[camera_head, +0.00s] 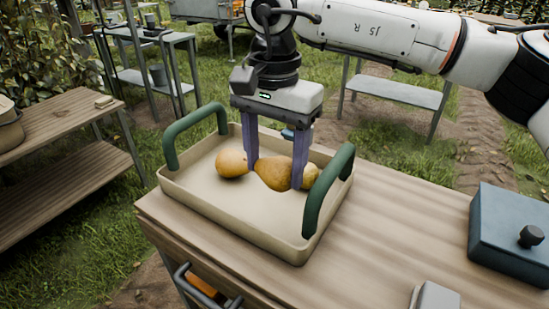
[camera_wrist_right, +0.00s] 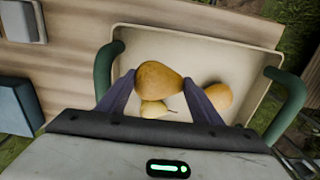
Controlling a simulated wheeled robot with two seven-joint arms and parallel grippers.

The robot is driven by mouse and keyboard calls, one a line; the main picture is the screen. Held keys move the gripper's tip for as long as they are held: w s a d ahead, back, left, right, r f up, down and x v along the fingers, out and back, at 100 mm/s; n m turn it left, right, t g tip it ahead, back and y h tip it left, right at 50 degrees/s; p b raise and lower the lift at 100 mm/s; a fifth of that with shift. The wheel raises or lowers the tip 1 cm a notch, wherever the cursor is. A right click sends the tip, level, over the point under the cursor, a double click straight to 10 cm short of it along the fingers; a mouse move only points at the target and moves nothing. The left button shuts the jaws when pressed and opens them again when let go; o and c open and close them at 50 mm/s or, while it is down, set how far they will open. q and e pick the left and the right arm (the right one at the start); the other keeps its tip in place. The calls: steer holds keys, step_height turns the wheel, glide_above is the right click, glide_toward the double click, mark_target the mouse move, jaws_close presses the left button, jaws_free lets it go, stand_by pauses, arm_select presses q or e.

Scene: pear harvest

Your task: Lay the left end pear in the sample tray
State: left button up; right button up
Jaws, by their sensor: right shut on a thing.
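My right gripper (camera_head: 275,176) is shut on a yellow-brown pear (camera_head: 272,173) and points down inside the sample tray (camera_head: 235,222). The tray is beige with two green handles. The held pear also shows between the fingers in the right wrist view (camera_wrist_right: 158,80). Whether it touches the tray floor I cannot tell. A second orange-brown pear (camera_head: 231,163) lies in the tray to the left of the fingers. A smaller yellow pear (camera_head: 311,176) is partly hidden behind the right finger; it shows better in the right wrist view (camera_wrist_right: 153,110). My left gripper is not in view.
The tray stands on a wooden table (camera_head: 385,215). A blue box with a black knob (camera_head: 515,235) and a grey block (camera_head: 435,296) are on the table to the right. A green handle (camera_head: 329,190) rises close to the right finger. A wooden bench (camera_head: 65,140) stands at left.

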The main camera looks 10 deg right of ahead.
mark_target(274, 187)
steer(key=shift+f+b, duration=0.8)
steer(key=shift+f, duration=0.95)
steer(key=shift+f+b, duration=0.3)
steer(key=shift+b, duration=0.1)
steer(key=shift+f, duration=0.35)
steer(key=shift+f+b, duration=0.15)
steer(key=shift+b, duration=0.15)
steer(key=shift+f, duration=0.15)
